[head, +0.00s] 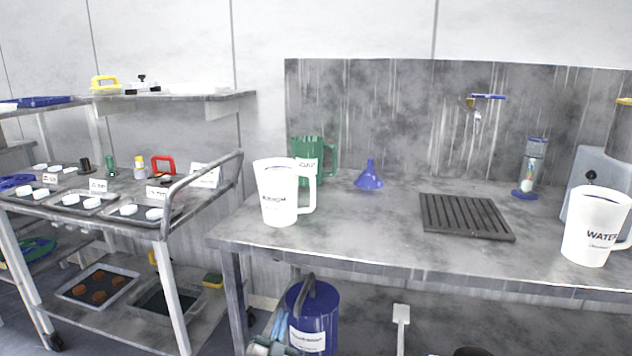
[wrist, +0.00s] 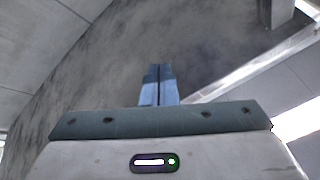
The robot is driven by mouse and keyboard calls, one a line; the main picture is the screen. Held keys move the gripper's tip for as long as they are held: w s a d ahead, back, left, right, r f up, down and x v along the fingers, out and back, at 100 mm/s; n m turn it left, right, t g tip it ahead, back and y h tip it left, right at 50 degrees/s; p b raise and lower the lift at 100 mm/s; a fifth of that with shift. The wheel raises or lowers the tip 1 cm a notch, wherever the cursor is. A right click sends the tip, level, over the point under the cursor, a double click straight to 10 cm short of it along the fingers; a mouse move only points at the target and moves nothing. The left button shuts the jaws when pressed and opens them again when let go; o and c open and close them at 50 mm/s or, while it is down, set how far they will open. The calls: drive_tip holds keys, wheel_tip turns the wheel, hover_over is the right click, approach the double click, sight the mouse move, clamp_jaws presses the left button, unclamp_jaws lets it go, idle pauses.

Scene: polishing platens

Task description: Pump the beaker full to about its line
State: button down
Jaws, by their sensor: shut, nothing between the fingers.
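My gripper (wrist: 156,88) shows in the wrist view with its two blue fingers together and nothing between them. I cannot make out my gripper for certain in the head view. I cannot pick out a beaker or its line for certain. A clear upright vessel (head: 533,165) with a blue base and pale contents stands at the back right of the bench. A blue canister (head: 313,322) with a dark handle on top and a white label stands below the bench; I cannot tell whether it is the pump.
The bench (head: 370,240) holds a white jug (head: 278,195), a green jug (head: 306,152), a blue funnel (head: 369,177), a slotted dark rack (head: 463,217) and a white WATER jug (head: 593,230). A cart (head: 150,225) with trays stands left. The bench's front middle is clear.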

drive_tip(key=s+d+r+m+g+h+p, duration=0.2)
drive_tip(key=s+d+r+m+g+p, duration=0.15)
drive_tip(key=d+m+g, duration=0.5)
drive_tip(key=s+d+r+m+g+h+p, duration=0.25)
drive_tip(key=s+d+m+g, duration=0.2)
drive_tip(key=d+m, duration=0.7)
drive_tip(key=s+d+r+m+g+h+p, duration=0.2)
drive_tip(key=s+d+r+m+g+h, duration=0.15)
drive_tip(key=d+m+g, duration=0.6)
drive_tip(key=s+a+r+m+t+y+p, duration=0.1)
drive_tip(key=s+a+r+m+y+p, duration=0.1)
drive_tip(key=s+r+m+y+p, duration=0.4)
drive_tip(key=s+a+r+m+t+y+p, duration=0.2)
drive_tip(key=s+r+m+y+p, duration=0.4)
drive_tip(key=s+r+m, duration=0.9)
wheel_tip(320, 180, up, 4)
drive_tip(key=a+m+y, duration=0.1)
drive_tip(key=m+y, duration=0.1)
drive_tip(key=m, duration=1)
drive_tip(key=shift+a+r, duration=0.2)
drive_tip(key=shift+a, duration=0.1)
